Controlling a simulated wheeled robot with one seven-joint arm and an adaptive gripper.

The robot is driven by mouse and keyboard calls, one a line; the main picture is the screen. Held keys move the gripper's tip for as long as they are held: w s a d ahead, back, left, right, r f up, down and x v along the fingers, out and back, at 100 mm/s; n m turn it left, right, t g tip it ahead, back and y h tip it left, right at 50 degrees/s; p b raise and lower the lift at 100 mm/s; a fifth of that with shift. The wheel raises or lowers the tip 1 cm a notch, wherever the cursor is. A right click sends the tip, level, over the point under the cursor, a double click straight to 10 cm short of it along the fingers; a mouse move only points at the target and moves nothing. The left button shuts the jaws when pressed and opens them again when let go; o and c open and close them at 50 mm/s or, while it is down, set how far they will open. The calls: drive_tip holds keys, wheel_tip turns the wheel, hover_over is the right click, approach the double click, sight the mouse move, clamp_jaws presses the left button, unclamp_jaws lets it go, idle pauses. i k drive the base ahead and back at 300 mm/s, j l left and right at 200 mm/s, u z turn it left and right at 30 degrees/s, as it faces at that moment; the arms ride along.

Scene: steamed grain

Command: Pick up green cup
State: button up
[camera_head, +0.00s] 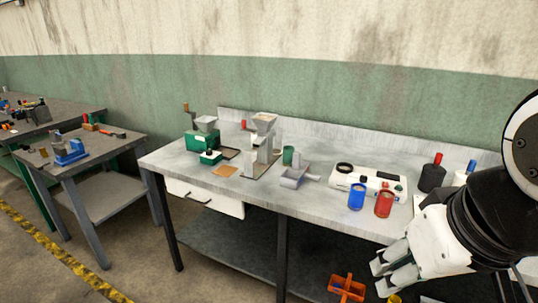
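The green cup (288,156) stands upright on the grey workbench (325,200), towards the back and near its middle. It is small in the view, and its lower part is close behind a small grey tray. My gripper (378,275) is at the lower right, in front of the bench's front edge and well apart from the cup. Its white fingers point left, with a gap between their tips. It appears open, with nothing seen between the fingers.
Left of the cup stand a grey machine (263,145) and a green grinder (201,138). A grey tray (294,176) is in front of it. A white device (365,183), a blue can (356,196) and a red can (384,204) stand to the right. An orange crate (346,287) is below.

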sight(288, 156)
drive_tip(key=i+j+z, duration=0.1)
drive_tip(key=z, duration=0.35)
drive_tip(key=i+j+z, duration=0.3)
drive_tip(key=j+z, duration=0.3)
drive_tip(key=i+j+z, duration=0.3)
drive_tip(key=j, duration=0.25)
drive_tip(key=i+j, duration=0.1)
drive_tip(key=j, duration=0.45)
drive_tip(key=i+j+z, duration=0.1)
drive_tip(key=j, duration=0.45)
drive_tip(key=i+j, duration=0.1)
drive_tip(key=j, duration=0.45)
drive_tip(key=i+j+z, duration=0.1)
drive_tip(key=j, duration=0.45)
